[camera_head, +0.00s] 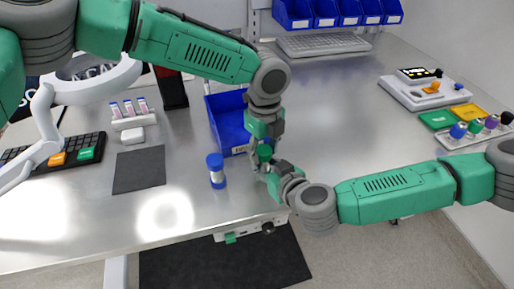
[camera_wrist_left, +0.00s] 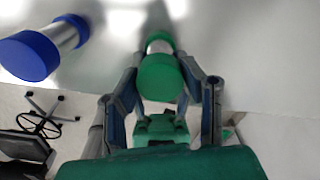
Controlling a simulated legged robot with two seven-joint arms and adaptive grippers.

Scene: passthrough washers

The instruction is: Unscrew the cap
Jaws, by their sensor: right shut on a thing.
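A green-capped bottle (camera_head: 264,153) is upright above the table's front edge, between my two grippers. In the left wrist view its round green cap (camera_wrist_left: 159,77) faces the camera, with a pale body partly showing behind it. My left gripper (camera_head: 266,138) points down from above at the cap. Its fingers look open, one on each side of the cap; contact is hard to tell. My right gripper (camera_head: 268,168) comes in from the right, lower down, and is shut on the bottle. Its fingertips are largely hidden.
A blue-capped bottle (camera_head: 216,170) stands on the table left of the grippers, and shows in the left wrist view (camera_wrist_left: 40,50). A blue bin (camera_head: 228,122) is close behind. A dark mat (camera_head: 139,170) lies further left. Coloured-cap bottles (camera_head: 476,127) stand in a rack at right.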

